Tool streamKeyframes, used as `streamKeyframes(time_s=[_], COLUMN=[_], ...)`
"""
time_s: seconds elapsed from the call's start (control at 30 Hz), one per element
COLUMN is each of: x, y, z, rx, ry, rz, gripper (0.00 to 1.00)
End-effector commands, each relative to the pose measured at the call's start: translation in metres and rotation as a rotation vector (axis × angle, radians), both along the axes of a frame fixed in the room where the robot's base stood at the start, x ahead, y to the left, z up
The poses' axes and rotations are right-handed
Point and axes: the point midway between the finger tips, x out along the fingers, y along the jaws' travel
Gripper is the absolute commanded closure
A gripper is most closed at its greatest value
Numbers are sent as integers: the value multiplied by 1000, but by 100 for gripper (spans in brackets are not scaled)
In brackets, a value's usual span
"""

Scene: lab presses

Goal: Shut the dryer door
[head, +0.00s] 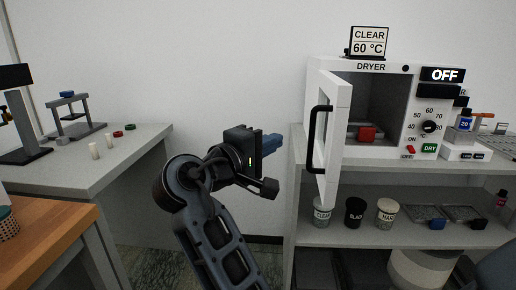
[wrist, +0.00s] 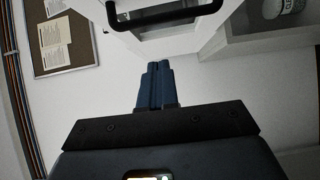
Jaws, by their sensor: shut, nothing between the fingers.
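The dryer (head: 345,68) is a white box on the right-hand bench in the head view. Its door (head: 335,132) stands open, swung out toward me on its left side, with a black bar handle (head: 313,138). Inside the chamber lies a red item (head: 366,133). My gripper (head: 273,143) is shut and empty, with blue fingers, to the left of the door and apart from it. In the wrist view the fingertips (wrist: 158,68) point toward the black handle (wrist: 165,18) at the top, with a gap between. The dryer's display reads OFF.
A sign (head: 369,41) reading CLEAR 60 °C stands on the dryer. A small device with a blue block (head: 464,122) stands to its right. Labelled cups (head: 355,212) and trays stand on the shelf below. A grey table (head: 100,160) is at left; the gap between tables is free.

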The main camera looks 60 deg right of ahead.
Motion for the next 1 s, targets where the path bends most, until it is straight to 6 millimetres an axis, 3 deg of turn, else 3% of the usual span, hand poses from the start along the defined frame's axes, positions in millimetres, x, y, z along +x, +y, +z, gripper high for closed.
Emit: streamKeyframes(time_s=[0.13, 0.3, 0.5, 1.0], x=[-7, -28, -39, -43], y=[-29, -41, -48, -54], z=[0, 0, -1, 0], rx=[0, -1, 0, 0], ry=[0, 0, 0, 0], rz=[-3, -1, 0, 1], gripper=[100, 100, 100, 100])
